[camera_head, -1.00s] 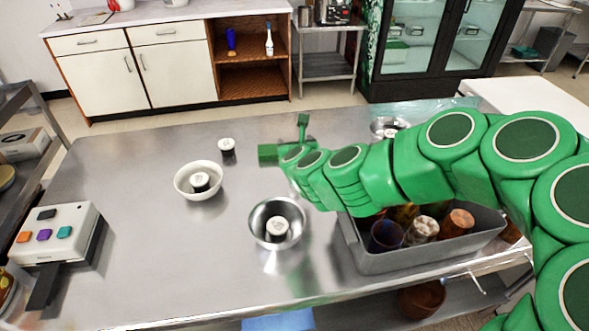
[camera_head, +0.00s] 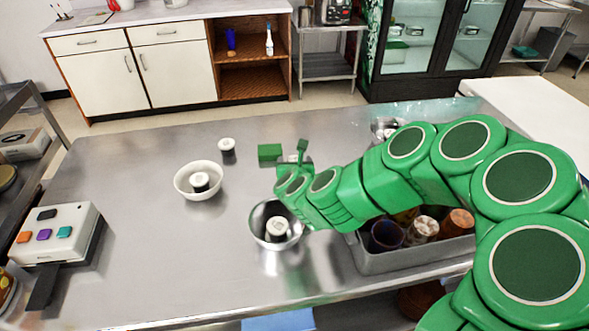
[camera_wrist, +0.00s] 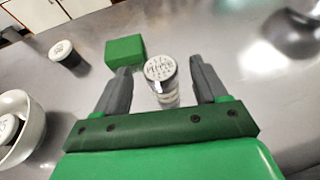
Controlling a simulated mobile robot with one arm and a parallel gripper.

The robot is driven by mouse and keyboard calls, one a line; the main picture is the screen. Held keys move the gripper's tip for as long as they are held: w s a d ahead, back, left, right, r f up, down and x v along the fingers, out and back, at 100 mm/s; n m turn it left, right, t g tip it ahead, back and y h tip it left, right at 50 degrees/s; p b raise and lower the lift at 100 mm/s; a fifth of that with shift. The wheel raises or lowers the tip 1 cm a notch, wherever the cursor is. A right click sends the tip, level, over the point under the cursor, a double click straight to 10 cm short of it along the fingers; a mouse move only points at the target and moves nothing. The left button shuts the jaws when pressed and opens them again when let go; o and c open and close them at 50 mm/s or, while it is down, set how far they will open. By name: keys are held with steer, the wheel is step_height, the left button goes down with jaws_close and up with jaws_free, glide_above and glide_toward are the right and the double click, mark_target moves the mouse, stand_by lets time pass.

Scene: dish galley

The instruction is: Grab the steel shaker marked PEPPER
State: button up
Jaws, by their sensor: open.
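In the wrist view, my gripper (camera_wrist: 160,67) is open, with one dark finger on each side of a shaker (camera_wrist: 161,82). This shaker has a pale lid with dark marks too small to read and a shiny, light body. I cannot tell whether either finger touches it. In the head view my arm hides it. Another shaker (camera_head: 227,146), white-lidded with a dark body, stands alone behind the white bowl; it also shows in the wrist view (camera_wrist: 66,54). More white-lidded shakers stand in the white bowl (camera_head: 201,181) and in the steel bowl (camera_head: 277,228). No PEPPER label is legible.
A green block (camera_head: 270,152) lies just beyond my gripper. The white bowl (camera_head: 182,184) and steel bowl (camera_head: 257,218) stand on the steel table. A grey bin (camera_head: 385,262) with several jars is at right, partly under my arm. A white device (camera_head: 60,232) with coloured buttons is at left.

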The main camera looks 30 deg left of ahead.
step_height(320, 180, down, 2)
steer(key=shift+w+f, duration=0.1)
steer(key=shift+f, duration=0.05)
steer(key=shift+x, duration=1.4)
steer(key=shift+c, duration=0.5)
steer(key=c, duration=1)
